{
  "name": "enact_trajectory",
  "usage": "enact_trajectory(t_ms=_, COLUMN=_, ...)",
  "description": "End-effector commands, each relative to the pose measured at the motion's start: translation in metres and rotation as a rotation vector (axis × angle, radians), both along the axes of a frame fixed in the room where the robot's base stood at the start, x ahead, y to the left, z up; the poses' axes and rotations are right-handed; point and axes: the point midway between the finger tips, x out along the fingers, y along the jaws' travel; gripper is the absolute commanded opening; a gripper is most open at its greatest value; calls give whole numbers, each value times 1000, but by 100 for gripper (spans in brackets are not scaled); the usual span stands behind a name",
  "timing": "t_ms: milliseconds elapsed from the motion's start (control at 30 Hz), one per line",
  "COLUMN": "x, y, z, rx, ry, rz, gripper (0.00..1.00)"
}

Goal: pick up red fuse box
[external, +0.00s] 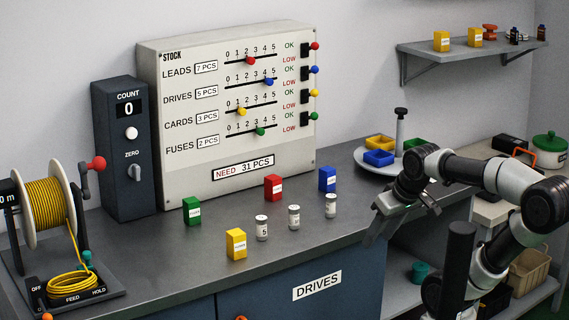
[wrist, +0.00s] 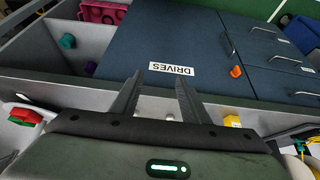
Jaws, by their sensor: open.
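The red fuse box (external: 273,188) stands upright on the grey counter (external: 330,240) in the external view, in front of the stock panel, with a white label on its front. My gripper (external: 374,226) is to the right of it, over the counter's right end, well apart from the box. In the wrist view my gripper (wrist: 158,88) has its two fingers spread with nothing between them. They point toward the blue DRIVES cabinet front. I cannot identify the red box for sure in the wrist view.
Near the red box stand a green box (external: 192,210), a yellow box (external: 236,243), a blue box (external: 327,179) and small labelled jars (external: 294,216). The stock panel (external: 230,110) rises behind. A cable reel (external: 48,205) is at left, a round tray (external: 372,166) at right.

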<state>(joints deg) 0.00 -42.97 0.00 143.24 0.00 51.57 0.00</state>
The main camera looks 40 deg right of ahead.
Motion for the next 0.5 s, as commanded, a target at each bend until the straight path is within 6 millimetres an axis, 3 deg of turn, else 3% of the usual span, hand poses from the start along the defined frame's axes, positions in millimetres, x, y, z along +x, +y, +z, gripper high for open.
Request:
enact_trajectory(t_ms=100, x=0, y=0, z=0, rx=0, ry=0, rz=0, gripper=50)
enact_trajectory(t_ms=367, x=1, y=0, z=1, rx=0, ry=1, rz=0, gripper=50)
enact_trajectory(t_ms=500, x=18, y=0, z=32, rx=-5, ry=21, rz=5, gripper=50)
